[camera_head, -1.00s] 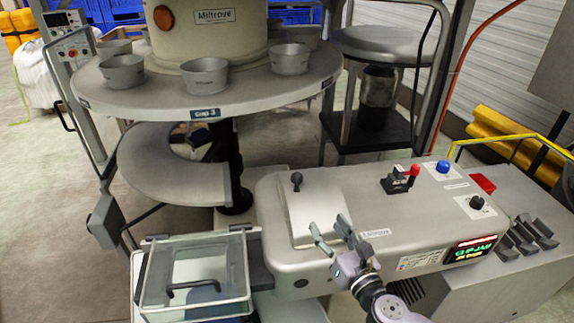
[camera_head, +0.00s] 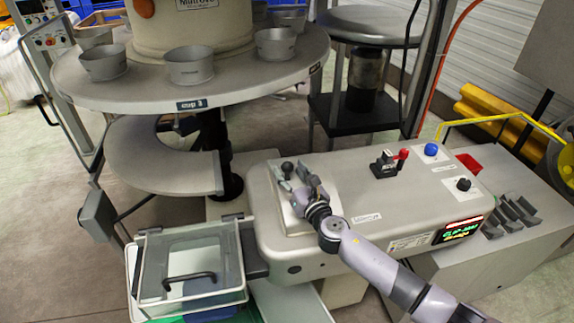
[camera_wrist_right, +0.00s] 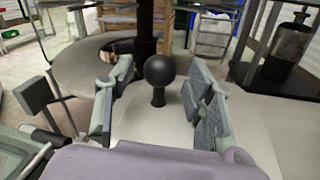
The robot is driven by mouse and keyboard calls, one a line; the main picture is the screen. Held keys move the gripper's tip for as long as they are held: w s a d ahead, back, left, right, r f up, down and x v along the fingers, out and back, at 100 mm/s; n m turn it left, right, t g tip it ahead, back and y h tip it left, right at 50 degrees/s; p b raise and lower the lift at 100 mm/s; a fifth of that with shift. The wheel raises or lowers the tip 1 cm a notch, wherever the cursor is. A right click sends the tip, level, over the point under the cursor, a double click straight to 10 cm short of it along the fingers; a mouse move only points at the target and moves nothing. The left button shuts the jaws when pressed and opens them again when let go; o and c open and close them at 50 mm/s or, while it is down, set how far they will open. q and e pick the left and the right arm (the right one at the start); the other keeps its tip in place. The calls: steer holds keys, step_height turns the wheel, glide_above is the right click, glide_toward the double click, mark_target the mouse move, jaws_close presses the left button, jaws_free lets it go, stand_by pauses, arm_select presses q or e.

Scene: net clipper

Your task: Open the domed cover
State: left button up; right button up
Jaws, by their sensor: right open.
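A black ball knob (camera_head: 287,167) on a short stem stands upright on a pale cover plate (camera_head: 291,224) at the left part of the grey machine housing. My right gripper (camera_head: 293,176) is open over this plate, close to the knob. In the right wrist view the knob (camera_wrist_right: 160,72) shows between the two open fingers, with a gap on either side. The plate lies flat on the housing. I cannot tell from its shape whether it is domed. My left gripper is not in view.
A clear-lidded box (camera_head: 190,272) with a black handle stands at the front left. A round table (camera_head: 130,90) with several grey cups is behind. A red-handled lever (camera_head: 390,163), a blue button (camera_head: 431,149) and a black knob (camera_head: 463,184) sit on the housing's right.

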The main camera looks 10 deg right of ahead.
steer(key=shift+w+a, duration=0.15)
steer(key=shift+w, duration=0.55)
steer(key=shift+w+a, duration=0.1)
steer(key=shift+w, duration=0.55)
jaws_close()
